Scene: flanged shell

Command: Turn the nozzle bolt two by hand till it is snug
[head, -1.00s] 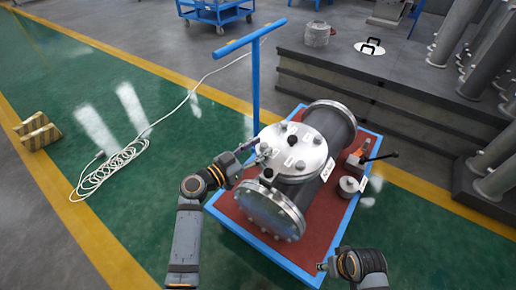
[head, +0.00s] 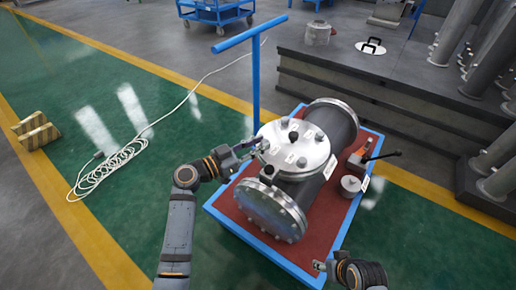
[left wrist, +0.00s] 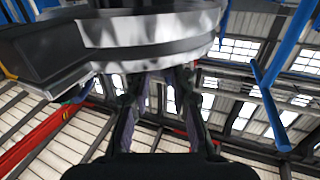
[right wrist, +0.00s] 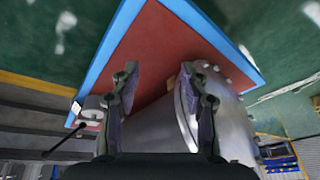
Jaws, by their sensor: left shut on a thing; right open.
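The flanged shell (head: 318,180) is a grey cylinder with end flanges, lying on a red-topped cart. Its round nozzle cover (head: 300,150) faces up and carries several bolts and small white labels, too small to read. I cannot tell which bolt is number two. My left gripper (head: 258,143) is at the cover's left rim. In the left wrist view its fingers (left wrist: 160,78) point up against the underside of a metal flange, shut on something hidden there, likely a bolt. My right gripper (head: 318,265) is open and empty near the cart's front right corner; its spread fingers show in the right wrist view (right wrist: 165,85).
The blue-edged cart (head: 232,216) has a tall blue T-handle (head: 255,80) behind the left gripper. A small metal cylinder (head: 350,186) and a tool with a black lever (head: 362,158) stand at its right. A white cable (head: 110,168) lies on the green floor.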

